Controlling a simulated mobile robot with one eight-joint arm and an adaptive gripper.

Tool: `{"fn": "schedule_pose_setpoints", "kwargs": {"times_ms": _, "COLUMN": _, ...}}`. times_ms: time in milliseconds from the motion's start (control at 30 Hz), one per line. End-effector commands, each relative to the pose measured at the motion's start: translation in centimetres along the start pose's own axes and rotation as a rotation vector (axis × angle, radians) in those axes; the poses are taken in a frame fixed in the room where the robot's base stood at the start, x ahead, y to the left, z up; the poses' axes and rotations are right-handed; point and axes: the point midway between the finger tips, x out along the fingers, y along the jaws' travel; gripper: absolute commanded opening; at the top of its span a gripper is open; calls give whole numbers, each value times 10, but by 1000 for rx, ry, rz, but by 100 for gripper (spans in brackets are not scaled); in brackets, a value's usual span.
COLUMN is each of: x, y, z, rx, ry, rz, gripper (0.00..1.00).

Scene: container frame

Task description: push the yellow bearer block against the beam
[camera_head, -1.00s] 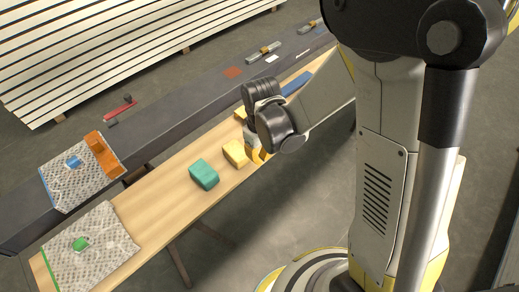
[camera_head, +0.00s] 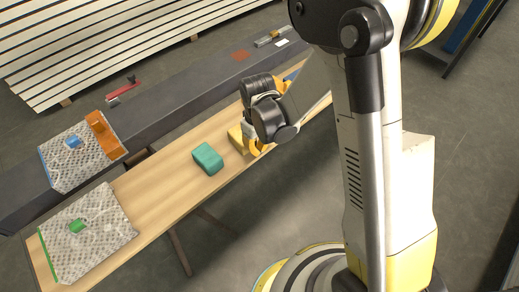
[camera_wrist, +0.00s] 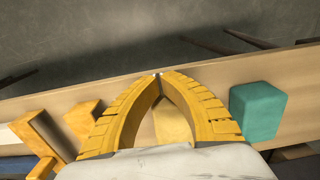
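The yellow bearer block (camera_head: 236,136) lies on the wooden plank (camera_head: 160,190), partly hidden by my gripper (camera_head: 256,148). In the wrist view a yellow block (camera_wrist: 173,122) shows in the gap between the fingers, below them. My gripper (camera_wrist: 158,75) has its curved yellow fingers together at the tips, low over the plank. I cannot tell whether it touches the block. The dark grey beam (camera_head: 185,98) runs along the far side of the plank.
A teal block (camera_head: 208,158) lies on the plank left of the yellow block; it also shows in the wrist view (camera_wrist: 258,110).

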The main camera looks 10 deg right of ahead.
Motion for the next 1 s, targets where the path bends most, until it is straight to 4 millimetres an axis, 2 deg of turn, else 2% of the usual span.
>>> {"fn": "schedule_pose_setpoints", "kwargs": {"times_ms": 133, "x": 0, "y": 0, "z": -3, "rx": 0, "ry": 0, "rz": 0, "gripper": 0}}
{"fn": "schedule_pose_setpoints", "kwargs": {"times_ms": 233, "x": 1, "y": 0, "z": -19, "rx": -1, "ry": 0, "rz": 0, "gripper": 0}}
{"fn": "schedule_pose_setpoints", "kwargs": {"times_ms": 500, "x": 1, "y": 0, "z": -97, "rx": -2, "ry": 0, "rz": 0, "gripper": 0}}
{"fn": "schedule_pose_setpoints", "kwargs": {"times_ms": 600, "x": 0, "y": 0, "z": -123, "rx": -1, "ry": 0, "rz": 0, "gripper": 0}}
{"fn": "schedule_pose_setpoints", "kwargs": {"times_ms": 700, "x": 0, "y": 0, "z": -140, "rx": 0, "ry": 0, "rz": 0, "gripper": 0}}
{"fn": "schedule_pose_setpoints", "kwargs": {"times_ms": 833, "x": 0, "y": 0, "z": -150, "rx": 0, "ry": 0, "rz": 0, "gripper": 0}}
{"fn": "schedule_pose_setpoints", "kwargs": {"times_ms": 1000, "x": 0, "y": 0, "z": -151, "rx": 0, "ry": 0, "rz": 0, "gripper": 0}}
